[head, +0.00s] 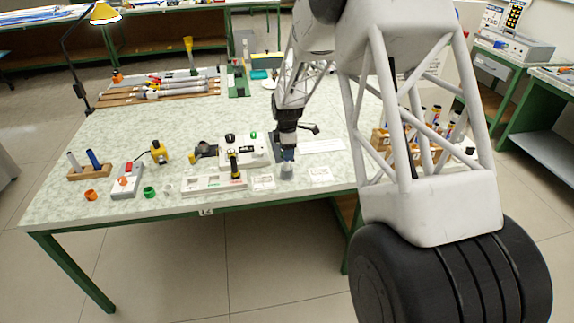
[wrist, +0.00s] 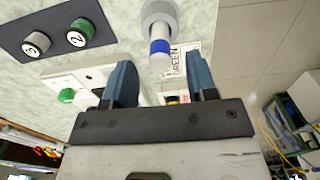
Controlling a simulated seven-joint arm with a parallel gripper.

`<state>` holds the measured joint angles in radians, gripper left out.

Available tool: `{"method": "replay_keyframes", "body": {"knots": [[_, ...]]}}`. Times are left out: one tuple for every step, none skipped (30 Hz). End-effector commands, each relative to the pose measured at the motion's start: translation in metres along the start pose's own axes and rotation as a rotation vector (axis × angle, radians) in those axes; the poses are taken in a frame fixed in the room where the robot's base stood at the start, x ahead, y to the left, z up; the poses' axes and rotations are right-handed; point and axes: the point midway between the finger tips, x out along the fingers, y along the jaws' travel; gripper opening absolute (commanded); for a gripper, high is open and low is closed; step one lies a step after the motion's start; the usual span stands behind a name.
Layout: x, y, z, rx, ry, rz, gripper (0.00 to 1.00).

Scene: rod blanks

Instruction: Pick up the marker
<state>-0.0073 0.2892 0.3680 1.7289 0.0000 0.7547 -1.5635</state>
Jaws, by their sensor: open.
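A white cylinder with a blue band and grey end (wrist: 159,47), which looks like the marker, stands in or on a round grey base in the wrist view. It lies between and just beyond the two blue fingertips of my gripper (wrist: 160,62). My gripper is open, and I see no contact with the cylinder. In the head view my gripper (head: 287,153) points down over the table's front edge, just above a small grey piece (head: 287,170). The marker's body is hard to make out there.
A card reading GREEN (wrist: 193,62) lies beside the cylinder. A dark panel with two numbered knobs (wrist: 58,40) is at upper left. In the head view, a white tray (head: 213,186) and a white box (head: 244,150) stand left of my gripper. A wooden rod stand (head: 92,170) is far left.

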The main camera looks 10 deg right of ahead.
Motion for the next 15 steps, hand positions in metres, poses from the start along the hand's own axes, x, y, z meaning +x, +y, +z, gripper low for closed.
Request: {"method": "replay_keyframes", "body": {"knots": [[0.005, 0.000, 0.000, 0.000, 0.000, -0.001, 0.52], [0.009, 0.000, 0.000, 0.000, 0.000, -0.001, 0.52], [0.013, 0.000, 0.001, 0.000, 0.000, -0.002, 0.52], [0.017, -0.001, 0.001, 0.000, 0.000, -0.003, 0.52], [0.021, -0.001, 0.001, 0.000, 0.000, -0.003, 0.52], [0.025, -0.001, 0.001, 0.000, 0.000, -0.003, 0.52], [0.029, 0.000, 0.001, 0.000, 0.000, -0.002, 0.52], [0.032, 0.000, 0.001, 0.000, 0.000, -0.002, 0.52], [0.035, 0.000, 0.001, 0.000, 0.000, -0.002, 0.52], [0.037, 0.000, 0.001, 0.000, 0.000, -0.002, 0.52], [0.039, 0.000, 0.001, 0.000, 0.000, -0.002, 0.52], [0.041, 0.000, 0.001, 0.000, 0.000, -0.001, 0.52], [0.042, 0.000, 0.001, 0.000, 0.000, -0.001, 0.52], [0.043, 0.000, 0.001, 0.000, 0.000, -0.001, 0.52], [0.044, 0.000, 0.001, 0.000, 0.000, -0.001, 0.52]]}}
